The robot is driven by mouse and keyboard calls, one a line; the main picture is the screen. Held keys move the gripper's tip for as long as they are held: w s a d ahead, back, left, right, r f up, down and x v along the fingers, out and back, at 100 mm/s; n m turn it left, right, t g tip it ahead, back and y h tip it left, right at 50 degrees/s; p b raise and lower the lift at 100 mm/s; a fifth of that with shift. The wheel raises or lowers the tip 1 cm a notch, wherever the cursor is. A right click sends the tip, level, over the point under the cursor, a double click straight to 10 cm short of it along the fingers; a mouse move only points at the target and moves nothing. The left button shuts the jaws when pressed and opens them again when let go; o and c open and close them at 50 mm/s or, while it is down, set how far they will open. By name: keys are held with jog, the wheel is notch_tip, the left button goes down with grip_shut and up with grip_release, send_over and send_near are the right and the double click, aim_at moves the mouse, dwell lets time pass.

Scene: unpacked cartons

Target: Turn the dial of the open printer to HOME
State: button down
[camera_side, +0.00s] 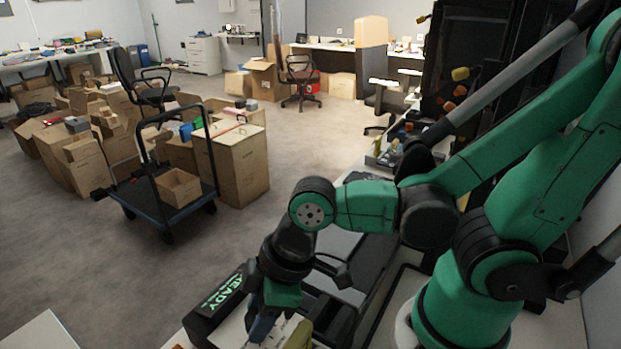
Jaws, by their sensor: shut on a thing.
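The printer (216,300) is at the bottom centre, a dark machine with a lit green "READY" display on its left end. A flat grey panel and dark frame lie behind and right of my gripper. My gripper (270,328) points down over the printer's pale front part, near the display. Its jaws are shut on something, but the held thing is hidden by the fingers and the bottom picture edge. I cannot make out the dial or its setting. A yellowish piece (300,336) shows just right of the fingers; I cannot tell what it is.
A dark rack (470,70) stands behind my arm at right. A white surface (40,335) is at bottom left. The middle floor is clear.

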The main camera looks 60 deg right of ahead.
aim_at(271, 345)
jog(key=m+h, duration=0.1)
jog(key=m, duration=0.1)
jog(key=m+t+h, duration=0.1)
jog(key=m, duration=0.2)
jog(key=shift+s+a+m, duration=0.1)
jog(key=shift+a+m, duration=0.1)
jog(key=shift+m, duration=0.1)
jog(key=m+h, duration=0.2)
jog(key=m, duration=0.3)
jog(key=shift+a+m, duration=0.1)
jog(key=shift+m, duration=0.2)
jog(key=shift+c, duration=2.3)
grip_release()
jog(key=shift+r, duration=0.1)
jog(key=shift+v, duration=2.7)
